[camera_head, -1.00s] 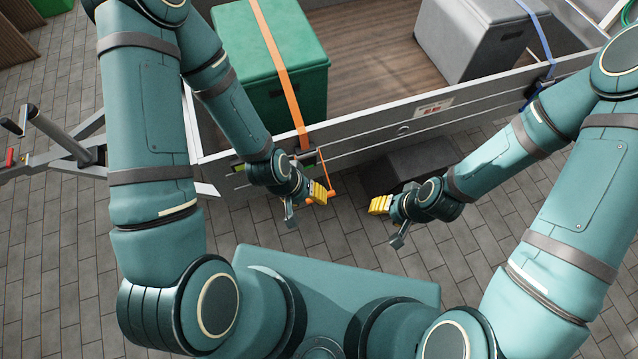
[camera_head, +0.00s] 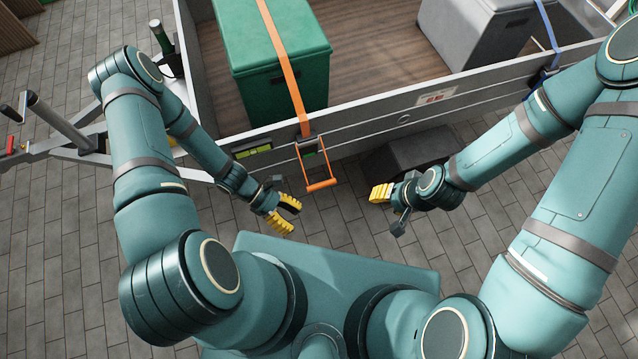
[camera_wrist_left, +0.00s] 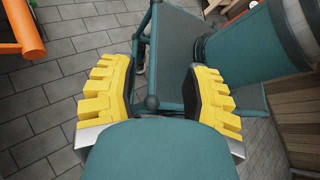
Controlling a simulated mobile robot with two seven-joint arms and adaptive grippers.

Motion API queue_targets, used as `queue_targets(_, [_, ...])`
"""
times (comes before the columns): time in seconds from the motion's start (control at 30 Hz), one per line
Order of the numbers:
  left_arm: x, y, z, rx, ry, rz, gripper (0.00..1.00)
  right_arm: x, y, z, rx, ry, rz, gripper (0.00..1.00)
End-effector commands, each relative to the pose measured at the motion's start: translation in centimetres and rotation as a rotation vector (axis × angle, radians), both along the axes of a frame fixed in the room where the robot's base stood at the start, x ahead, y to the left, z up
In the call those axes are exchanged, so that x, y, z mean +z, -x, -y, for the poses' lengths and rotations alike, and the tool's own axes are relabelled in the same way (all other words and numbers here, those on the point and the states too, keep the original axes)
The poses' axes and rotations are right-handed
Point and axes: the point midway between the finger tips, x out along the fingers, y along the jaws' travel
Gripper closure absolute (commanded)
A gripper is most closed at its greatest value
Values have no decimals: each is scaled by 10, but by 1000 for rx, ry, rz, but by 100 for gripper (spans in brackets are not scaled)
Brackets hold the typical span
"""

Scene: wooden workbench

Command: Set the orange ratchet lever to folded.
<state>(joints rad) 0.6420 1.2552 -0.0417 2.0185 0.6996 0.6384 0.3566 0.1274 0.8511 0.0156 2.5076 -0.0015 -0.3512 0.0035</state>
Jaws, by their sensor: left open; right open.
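The orange ratchet lever (camera_head: 322,186) hangs on the outside of the trailer's side wall, below the orange strap (camera_head: 283,68). Its frame stands out from the wall, with the orange handle bar at its outer end. Part of the orange bar (camera_wrist_left: 24,28) shows at the top left of the left wrist view. My left gripper (camera_head: 286,215) is open and empty, left of and nearer than the lever, apart from it. Its yellow fingers (camera_wrist_left: 160,100) are spread in the left wrist view. My right gripper (camera_head: 388,205) is to the right of the lever, open and apart from it.
The orange strap runs over a green box (camera_head: 262,55) in the trailer. A grey box (camera_head: 475,35) with a blue strap (camera_head: 546,25) stands farther right. A green-yellow level (camera_head: 252,150) is on the wall left of the lever. A dark block (camera_head: 410,155) sits below the wall.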

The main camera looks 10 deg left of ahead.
Motion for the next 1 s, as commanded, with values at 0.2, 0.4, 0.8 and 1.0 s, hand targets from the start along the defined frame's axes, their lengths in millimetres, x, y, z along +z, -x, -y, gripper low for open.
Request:
queue_targets(0.2, [-25, -31, -25, 566, 332, -318, 52, -1, 0, 0, 0, 0, 0, 53])
queue_targets(0.4, [-36, -50, -59, 851, 541, -410, 52, -1, 0, 0, 0, 0, 1, 53])
queue_targets(0.8, [-37, -73, -37, 905, 592, -421, 52, -1, 0, 0, 0, 0, 1, 53])
queue_targets(1.0, [-37, -94, -2, 903, 591, -420, 52, -2, 0, 0, 0, 0, 1, 53])
